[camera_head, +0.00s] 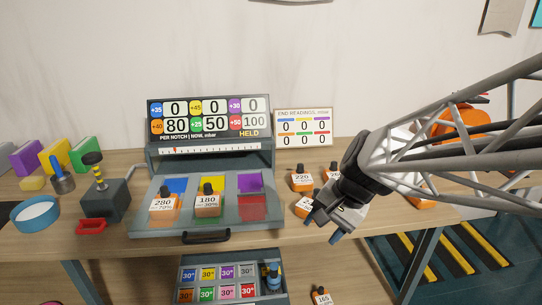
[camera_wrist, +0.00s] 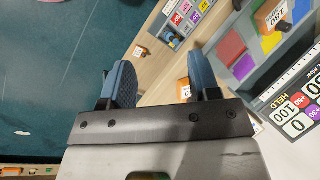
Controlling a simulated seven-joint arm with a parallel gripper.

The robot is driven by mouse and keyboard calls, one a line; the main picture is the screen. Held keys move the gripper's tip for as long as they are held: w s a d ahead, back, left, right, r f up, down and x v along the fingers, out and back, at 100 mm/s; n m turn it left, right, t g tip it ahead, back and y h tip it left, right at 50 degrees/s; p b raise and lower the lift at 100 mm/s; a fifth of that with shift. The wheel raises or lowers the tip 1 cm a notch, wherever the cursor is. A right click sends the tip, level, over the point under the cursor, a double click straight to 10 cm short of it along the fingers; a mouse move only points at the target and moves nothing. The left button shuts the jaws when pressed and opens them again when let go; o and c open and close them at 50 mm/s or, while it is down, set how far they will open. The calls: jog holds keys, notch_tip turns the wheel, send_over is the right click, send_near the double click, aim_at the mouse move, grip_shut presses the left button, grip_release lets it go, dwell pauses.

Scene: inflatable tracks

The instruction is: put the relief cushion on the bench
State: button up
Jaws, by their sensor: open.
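Several orange blocks with white number labels and black knobs are in view; I cannot tell which is the relief cushion. One marked 165 (camera_head: 320,296) is low, below the bench top; a small labelled block (camera_wrist: 140,50) shows in the wrist view. Blocks marked 220 (camera_head: 302,180) and another (camera_head: 304,205) stand on the wooden bench (camera_head: 270,238), the latter partly hidden by my gripper. My gripper (camera_head: 325,228) is open and empty over the bench's front edge. In the wrist view its two fingers (camera_wrist: 155,88) are apart, an orange block (camera_wrist: 186,90) showing by the right one.
A grey tray (camera_head: 150,222) holds blocks marked 280 (camera_head: 164,202) and 180 (camera_head: 208,202). A scoreboard (camera_head: 208,118) stands behind it. A lower tray (camera_head: 232,262) of coloured tiles is underneath. A blue-rimmed dish (camera_head: 36,214) and a pump-like box (camera_head: 104,196) are at left.

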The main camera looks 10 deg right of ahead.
jog(key=s+d+r+n+t+h, duration=0.1)
jog(key=s+r+n+h, duration=0.1)
jog(key=s+n+h, duration=0.2)
jog(key=shift+s+r+n+h, duration=0.15)
jog(key=shift+s+n+h, duration=0.25)
jog(key=shift+s+n, duration=2.35)
jog(key=shift+s+d+m, duration=0.1)
jog(key=shift+s+m, duration=0.85)
jog(key=shift+m, duration=0.1)
